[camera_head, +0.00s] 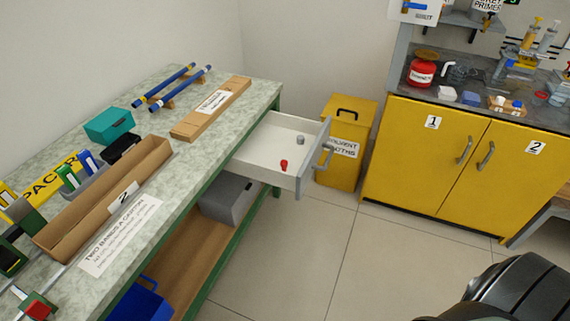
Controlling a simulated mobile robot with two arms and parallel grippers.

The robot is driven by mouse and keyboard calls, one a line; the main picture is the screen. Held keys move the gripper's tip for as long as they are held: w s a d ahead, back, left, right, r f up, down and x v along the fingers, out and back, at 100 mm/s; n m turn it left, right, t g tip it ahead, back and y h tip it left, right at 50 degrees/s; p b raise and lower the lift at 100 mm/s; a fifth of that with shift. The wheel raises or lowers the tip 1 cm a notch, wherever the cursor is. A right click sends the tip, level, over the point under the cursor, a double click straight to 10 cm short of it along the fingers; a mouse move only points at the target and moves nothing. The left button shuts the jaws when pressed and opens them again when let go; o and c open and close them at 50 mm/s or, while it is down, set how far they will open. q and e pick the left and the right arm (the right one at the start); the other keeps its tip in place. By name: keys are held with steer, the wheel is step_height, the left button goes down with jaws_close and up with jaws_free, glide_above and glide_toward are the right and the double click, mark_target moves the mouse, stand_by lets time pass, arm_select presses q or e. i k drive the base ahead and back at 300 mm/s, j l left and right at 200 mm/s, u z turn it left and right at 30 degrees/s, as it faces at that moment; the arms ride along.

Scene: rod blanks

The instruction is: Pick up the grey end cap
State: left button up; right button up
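The grey end cap (300,140) is a small, short cylinder on the white floor of the open drawer (262,147), toward the drawer's back right. A red cap (284,164) lies in the same drawer, nearer the front and apart from the grey one. The drawer is pulled out from the green bench and has a grey front with a handle (325,155). Neither of my grippers shows in the head view. A dark rounded part at the lower right appears to be mine.
The bench top (200,150) holds blue rods (165,86), a cardboard tray (105,200) and a teal box (109,125). A yellow bin (345,135) stands close behind the drawer. Yellow cabinets (430,160) line the right. The tiled floor (300,260) before the drawer is clear.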

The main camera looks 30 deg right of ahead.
mark_target(300, 138)
steer(key=i+l, duration=0.2)
steer(key=i, duration=0.2)
steer(key=i+l+z, duration=0.1)
steer(key=i+z, duration=0.15)
steer(key=z, duration=0.15)
steer(key=i+z, duration=0.25)
steer(key=z, duration=0.15)
steer(key=i+z, duration=0.35)
steer(key=k+j, duration=0.05)
